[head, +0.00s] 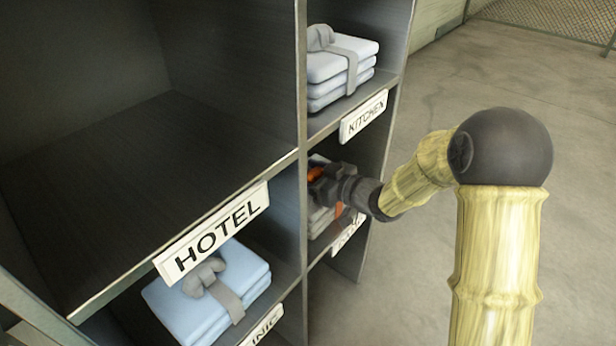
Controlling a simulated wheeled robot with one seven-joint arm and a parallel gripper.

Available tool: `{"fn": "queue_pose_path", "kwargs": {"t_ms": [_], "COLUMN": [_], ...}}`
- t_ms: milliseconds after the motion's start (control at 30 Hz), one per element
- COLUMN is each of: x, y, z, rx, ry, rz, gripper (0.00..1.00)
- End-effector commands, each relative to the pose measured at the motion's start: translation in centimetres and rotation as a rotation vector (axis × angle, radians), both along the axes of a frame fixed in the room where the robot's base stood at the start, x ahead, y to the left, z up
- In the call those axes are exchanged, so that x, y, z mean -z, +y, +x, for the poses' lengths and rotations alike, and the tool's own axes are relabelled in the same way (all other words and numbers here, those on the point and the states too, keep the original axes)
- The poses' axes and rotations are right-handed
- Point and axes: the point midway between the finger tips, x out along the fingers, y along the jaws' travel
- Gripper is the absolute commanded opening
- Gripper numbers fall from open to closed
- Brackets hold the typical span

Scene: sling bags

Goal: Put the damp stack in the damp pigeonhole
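My gripper (322,181) reaches into the lower right pigeonhole of the shelf unit, below the one labelled KITCHEN. A folded stack (318,222) of greyish cloth shows in that pigeonhole, mostly hidden behind my gripper. The gripper is at the stack's top and front; I cannot tell whether its fingers are closed on it. An orange patch shows at the gripper and another lower on the stack's front. The pigeonhole's label (347,236) is partly covered and I cannot read it. No label reading DAMP is legible.
The HOTEL pigeonhole (150,165) at upper left is empty. A strapped pale blue stack (340,66) sits in the KITCHEN pigeonhole. Another blue stack (190,308) lies at lower left, above a label ending in INIC. Shelf dividers border my gripper. Concrete floor (520,85) at right is clear.

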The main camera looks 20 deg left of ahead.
Motion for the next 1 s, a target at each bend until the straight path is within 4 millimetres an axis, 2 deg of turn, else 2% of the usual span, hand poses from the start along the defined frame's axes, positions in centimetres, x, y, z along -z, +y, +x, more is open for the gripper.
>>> {"fn": "queue_pose_path", "kwargs": {"t_ms": [267,300,400,767,1000], "x": [-0.1,0.2,0.1,-0.2,-0.9], "y": [0.1,0.0,0.0,0.0,-2.7], "z": [0.0,0.0,0.0,0.0,-1.0], "rx": [0.0,0.0,0.0,0.0,0.003], "ry": [-0.005,-0.001,-0.001,-0.001,0.002], "rz": [0.003,0.0,0.0,0.0,-0.001], "gripper": [0.0,0.65,0.85,0.85,0.85]}}
